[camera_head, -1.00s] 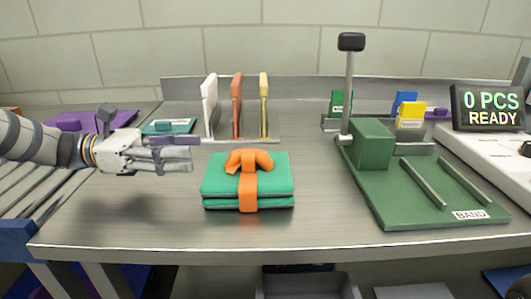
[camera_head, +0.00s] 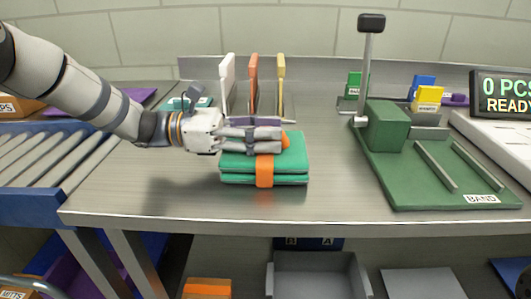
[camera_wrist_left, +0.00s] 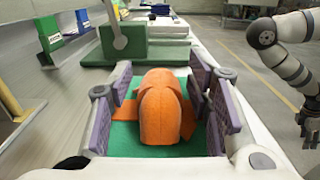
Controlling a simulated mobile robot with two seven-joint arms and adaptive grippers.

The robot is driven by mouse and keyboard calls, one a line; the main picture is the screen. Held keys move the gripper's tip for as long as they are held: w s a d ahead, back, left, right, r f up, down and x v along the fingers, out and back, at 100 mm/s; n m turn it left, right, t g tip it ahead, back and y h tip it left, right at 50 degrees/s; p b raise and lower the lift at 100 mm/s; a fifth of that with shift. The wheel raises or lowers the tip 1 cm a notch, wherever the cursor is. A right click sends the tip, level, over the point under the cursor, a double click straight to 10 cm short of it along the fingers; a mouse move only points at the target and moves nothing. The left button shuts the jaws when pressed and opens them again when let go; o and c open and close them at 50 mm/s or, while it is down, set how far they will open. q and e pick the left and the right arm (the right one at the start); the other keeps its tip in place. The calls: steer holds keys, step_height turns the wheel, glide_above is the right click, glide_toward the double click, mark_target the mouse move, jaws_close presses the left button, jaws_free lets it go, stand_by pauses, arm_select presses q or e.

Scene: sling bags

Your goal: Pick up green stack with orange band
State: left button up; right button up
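The green stack (camera_head: 293,166) lies on the metal table near its front edge, with an orange band (camera_head: 264,171) around its middle. My left gripper (camera_head: 268,138) is over the top of the stack and hides most of the band's knot in the head view. In the left wrist view, the orange knot (camera_wrist_left: 161,106) stands between the purple finger pads of my open left gripper (camera_wrist_left: 165,110), with gaps on both sides. Green cloth (camera_wrist_left: 135,140) shows beneath it. My right gripper does not show in the head view; a grey arm part appears at right in the wrist view.
White, orange and yellow upright dividers (camera_head: 254,85) stand behind the stack. A green banding fixture (camera_head: 430,165) with a post is to the right. A roller conveyor (camera_head: 60,155) is at left. Table between stack and fixture is clear.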

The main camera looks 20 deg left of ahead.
arm_select(q)
jaws_close()
steer(key=shift+r, duration=0.1)
